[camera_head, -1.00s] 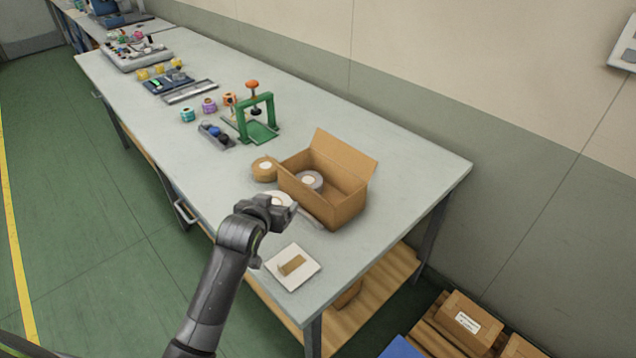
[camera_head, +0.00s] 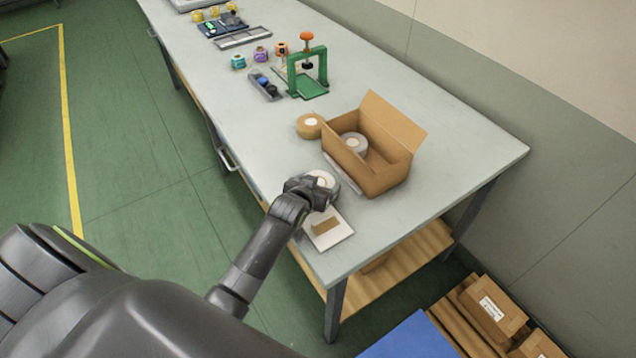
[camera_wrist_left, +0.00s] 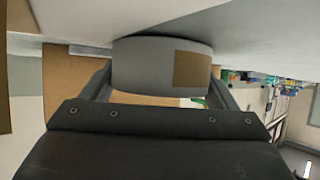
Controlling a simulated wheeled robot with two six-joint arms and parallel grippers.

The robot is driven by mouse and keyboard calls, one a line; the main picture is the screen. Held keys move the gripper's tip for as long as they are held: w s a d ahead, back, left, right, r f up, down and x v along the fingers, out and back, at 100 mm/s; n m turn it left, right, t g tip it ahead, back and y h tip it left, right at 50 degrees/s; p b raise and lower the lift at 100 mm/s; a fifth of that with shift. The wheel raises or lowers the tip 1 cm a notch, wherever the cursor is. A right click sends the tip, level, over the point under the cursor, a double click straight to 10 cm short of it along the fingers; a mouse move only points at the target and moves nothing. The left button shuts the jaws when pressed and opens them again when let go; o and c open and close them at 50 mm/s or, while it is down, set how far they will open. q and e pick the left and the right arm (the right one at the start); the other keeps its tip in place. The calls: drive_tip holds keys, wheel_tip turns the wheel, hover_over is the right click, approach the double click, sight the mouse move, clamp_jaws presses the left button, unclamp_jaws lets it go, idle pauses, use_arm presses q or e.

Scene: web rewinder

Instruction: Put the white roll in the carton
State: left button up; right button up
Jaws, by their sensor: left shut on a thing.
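The white roll (camera_head: 325,180) is at the front of the table, left of the carton. My left gripper (camera_head: 312,190) is shut on it. In the left wrist view the roll (camera_wrist_left: 145,68) sits between the two fingers (camera_wrist_left: 155,90), with a brown patch on its side. Whether it touches the table is hard to tell. The open carton (camera_head: 382,178) stands just right of the gripper, its back flap up. A grey roll (camera_head: 354,144) is inside it. My right gripper is not in view.
A tan tape roll (camera_head: 309,126) lies behind, left of the carton. A white plate with a brown block (camera_head: 327,228) lies near the front edge. A green press stand (camera_head: 307,75) and small coloured spools are farther back. The table right of the carton is clear.

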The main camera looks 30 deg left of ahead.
use_arm(q)
drive_tip(key=o, duration=0.6)
drive_tip(key=shift+f, duration=0.15)
drive_tip(key=o, duration=0.4)
